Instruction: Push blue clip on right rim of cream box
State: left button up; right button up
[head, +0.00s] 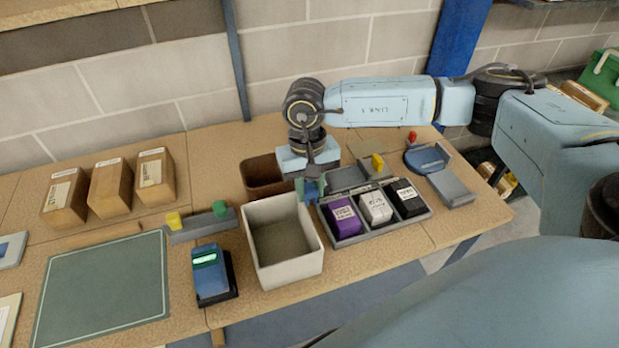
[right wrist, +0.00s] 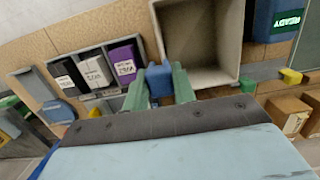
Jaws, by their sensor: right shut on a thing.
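The cream box (head: 292,273) stands open and empty in the middle of the bench. It also shows at the top of the right wrist view (right wrist: 238,45). My right gripper (head: 311,186) is over the far part of the box's right rim, pointing down. Its green fingers (right wrist: 159,88) are shut on the blue clip (right wrist: 159,80). The clip is right beside the box's rim in both views. I cannot tell whether it touches or sits around the rim. The fingers hide part of the clip. My left gripper is not in view.
A divided grey tray (head: 347,241) with purple, white and black packs stands close to the right of the box. A brown bin (head: 258,176) is behind it. A blue device (head: 211,275) with a lit screen and a grey bar with yellow and green pieces (head: 200,228) are on the left.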

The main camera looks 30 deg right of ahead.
jog(key=b, duration=0.3)
send_over(310, 219)
jog(key=shift+w+f, duration=0.15)
jog(key=shift+f, duration=2.65)
jog(key=shift+f+b, duration=0.3)
jog(key=shift+b, duration=0.45)
jog(key=shift+f+b, duration=1.3)
jog(key=shift+b, duration=0.1)
jog(key=o, duration=1.3)
jog(key=shift+o, duration=0.2)
jog(key=shift+r, duration=0.1)
jog(key=shift+r+p, duration=1.7)
jog(key=shift+r, duration=1.75)
